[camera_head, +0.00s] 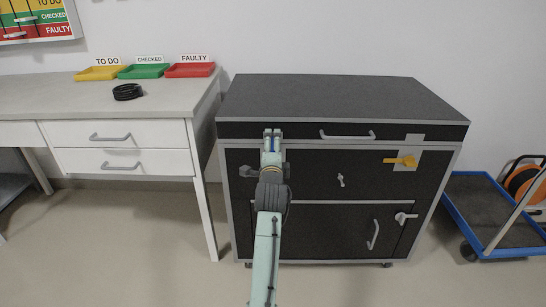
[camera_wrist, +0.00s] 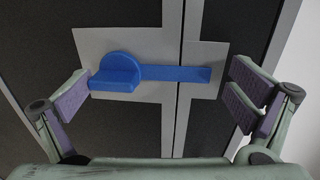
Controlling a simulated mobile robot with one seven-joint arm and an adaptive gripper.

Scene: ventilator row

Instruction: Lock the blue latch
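The blue latch (camera_wrist: 122,73) shows in the wrist view on a light grey plate (camera_wrist: 150,45) fixed to a dark panel. It has a rounded end at left and a flat bar reaching right across the seam onto a smaller plate. In the head view I cannot make the latch out; my arm covers that part of the cabinet. My gripper (camera_wrist: 164,95) is open, with one finger at each side of the latch and nothing held. In the head view my gripper (camera_head: 272,135) is in front of the cabinet's upper left front.
A white desk (camera_head: 60,98) with coloured trays stands left. A blue-edged trolley (camera_head: 490,212) stands right.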

